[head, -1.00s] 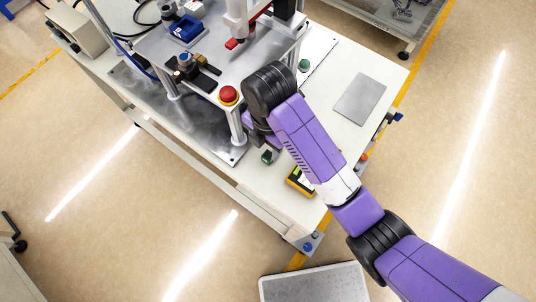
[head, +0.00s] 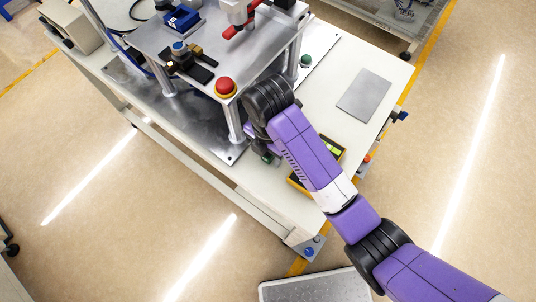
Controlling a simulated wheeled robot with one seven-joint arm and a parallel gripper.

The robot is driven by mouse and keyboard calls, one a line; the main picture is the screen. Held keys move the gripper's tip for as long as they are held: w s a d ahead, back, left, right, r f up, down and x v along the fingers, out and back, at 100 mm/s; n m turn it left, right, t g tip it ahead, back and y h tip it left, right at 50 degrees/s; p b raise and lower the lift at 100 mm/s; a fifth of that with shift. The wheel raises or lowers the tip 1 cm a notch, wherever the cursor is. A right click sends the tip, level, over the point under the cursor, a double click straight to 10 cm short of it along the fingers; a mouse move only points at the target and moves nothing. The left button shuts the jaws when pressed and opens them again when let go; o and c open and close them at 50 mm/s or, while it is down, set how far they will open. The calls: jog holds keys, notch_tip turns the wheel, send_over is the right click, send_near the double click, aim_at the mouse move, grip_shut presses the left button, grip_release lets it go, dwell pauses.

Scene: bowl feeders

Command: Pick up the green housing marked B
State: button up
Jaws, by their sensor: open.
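A small dark green piece (head: 267,158) lies on the white bench top by the front corner of the metal base plate. A second small green piece (head: 306,61) sits farther back, at the plate's right side. Both are too small to read a letter B on, so I cannot tell which is the housing so marked. My gripper (head: 258,147) points down beside the nearer green piece, mostly hidden behind my arm. It is open, and I see nothing held in it. I cannot tell whether it touches that piece.
A metal fixture stand (head: 190,45) with posts and a red button (head: 225,87) rises just left of my arm. A yellow-edged tray (head: 330,150) is partly hidden by my arm. A flat grey plate (head: 364,95) lies on the bench (head: 325,93) at right.

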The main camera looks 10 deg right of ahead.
grip_shut()
dwell(0.4)
